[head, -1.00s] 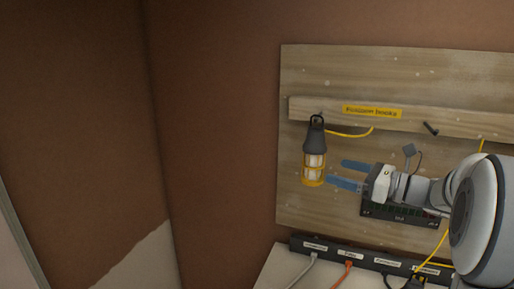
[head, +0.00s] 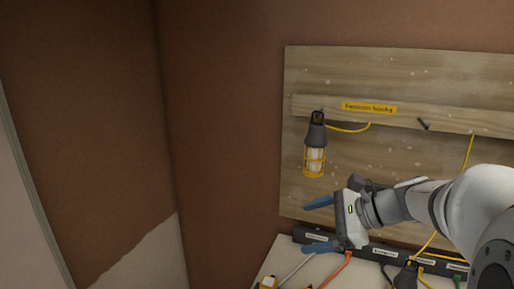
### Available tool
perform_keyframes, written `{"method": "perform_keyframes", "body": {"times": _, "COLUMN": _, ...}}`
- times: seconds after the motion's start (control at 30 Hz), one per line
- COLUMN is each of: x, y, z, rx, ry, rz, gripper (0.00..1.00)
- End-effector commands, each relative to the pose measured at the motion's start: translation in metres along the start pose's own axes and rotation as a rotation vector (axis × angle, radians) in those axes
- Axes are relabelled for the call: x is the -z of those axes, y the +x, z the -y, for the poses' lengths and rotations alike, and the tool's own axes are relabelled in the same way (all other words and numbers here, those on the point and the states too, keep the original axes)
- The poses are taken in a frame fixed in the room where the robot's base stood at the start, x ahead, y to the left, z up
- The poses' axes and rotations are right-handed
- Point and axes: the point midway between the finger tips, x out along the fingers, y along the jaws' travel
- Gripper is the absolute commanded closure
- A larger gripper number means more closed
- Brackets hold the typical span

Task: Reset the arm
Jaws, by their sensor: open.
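My gripper (head: 318,225) is open and empty, with its two blue fingers pointing left. It is in front of the lower part of the wooden board (head: 370,85), below and apart from the hanging lantern. My white arm reaches in from the right edge. The lantern (head: 315,150), with a dark top and a yellow cage, hangs from the rail on the board. My gripper and wrist hide part of the board's lower edge.
A dark power strip (head: 377,254) with labels and several plugged cables lies below the board on a pale surface. A yellow cable (head: 349,130) runs from the lantern along the rail. A dark peg (head: 423,124) sticks out at the right. The brown wall (head: 225,130) at left is clear.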

Motion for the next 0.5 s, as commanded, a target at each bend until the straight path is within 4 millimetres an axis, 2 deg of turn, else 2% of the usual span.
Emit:
{"method": "perform_keyframes", "body": {"times": 0.13, "x": 0.002, "y": 0.014, "z": -0.067, "rx": -0.196, "ry": -0.335, "rz": -0.19, "gripper": 0.15}}
{"method": "perform_keyframes", "body": {"times": 0.2, "x": 0.01, "y": 0.013, "z": -0.099, "rx": -0.312, "ry": -0.541, "rz": -0.286, "gripper": 0.15}}
{"method": "perform_keyframes", "body": {"times": 0.3, "x": 0.024, "y": 0.005, "z": -0.135, "rx": -0.476, "ry": -0.843, "rz": -0.405, "gripper": 0.15}}
{"method": "perform_keyframes", "body": {"times": 0.4, "x": 0.036, "y": -0.007, "z": -0.159, "rx": -0.625, "ry": -1.12, "rz": -0.494, "gripper": 0.15}}
{"method": "perform_keyframes", "body": {"times": 0.5, "x": 0.046, "y": -0.017, "z": -0.17, "rx": -0.742, "ry": -1.337, "rz": -0.553, "gripper": 0.15}}
